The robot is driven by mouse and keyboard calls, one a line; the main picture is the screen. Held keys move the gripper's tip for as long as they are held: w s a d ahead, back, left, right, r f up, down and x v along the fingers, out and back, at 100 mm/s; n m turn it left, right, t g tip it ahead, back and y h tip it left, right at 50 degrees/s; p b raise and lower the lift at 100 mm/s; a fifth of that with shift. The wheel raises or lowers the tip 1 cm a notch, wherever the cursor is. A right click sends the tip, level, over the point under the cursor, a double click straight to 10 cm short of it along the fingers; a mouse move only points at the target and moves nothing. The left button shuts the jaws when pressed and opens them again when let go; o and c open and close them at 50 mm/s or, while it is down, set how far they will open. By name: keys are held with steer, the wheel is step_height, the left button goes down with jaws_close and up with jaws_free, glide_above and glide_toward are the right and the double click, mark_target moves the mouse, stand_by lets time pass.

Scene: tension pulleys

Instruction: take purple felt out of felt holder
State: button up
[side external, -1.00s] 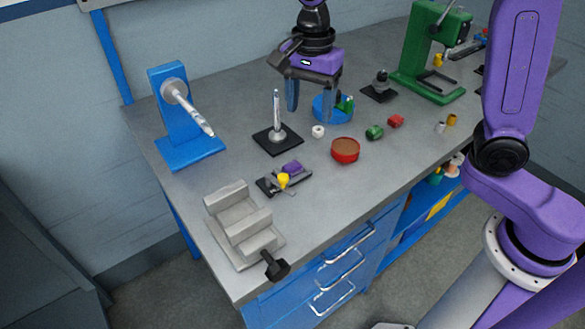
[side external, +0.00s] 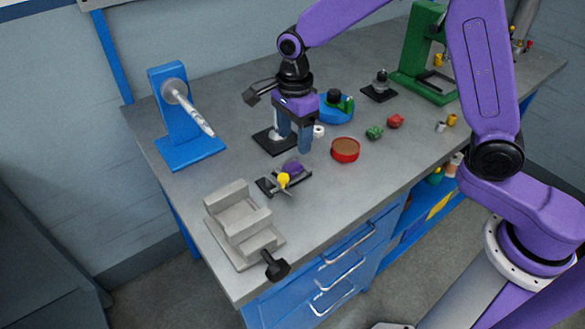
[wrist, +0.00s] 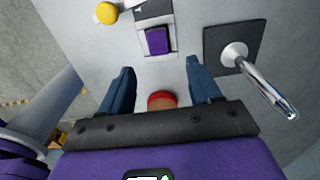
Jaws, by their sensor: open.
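The purple felt (side external: 293,166) is a small block lying in its dark, grey-edged felt holder (side external: 265,186) on the bench. In the wrist view the felt (wrist: 157,41) sits inside the frame of the holder (wrist: 154,11), ahead of my fingers. My gripper (side external: 294,143) is open and empty, with its blue fingers pointing down above the bench. In the side view it is just behind the felt holder and partly hides the black stand with a metal spindle. In the wrist view the fingers (wrist: 160,77) are apart on either side, with the felt beyond their tips.
A yellow knob (side external: 284,180) stands beside the felt. The metal spindle stand (wrist: 234,53) is right of my fingers in the wrist view. A red round tin (side external: 345,150) and a white ring (side external: 319,131) are close by. A grey vise (side external: 240,220) stands at the front left.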

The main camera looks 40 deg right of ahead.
mark_target(294, 165)
steer(key=shift+s+a+f, duration=0.1)
steer(key=shift+f, duration=3.7)
steer(key=c, duration=1.1)
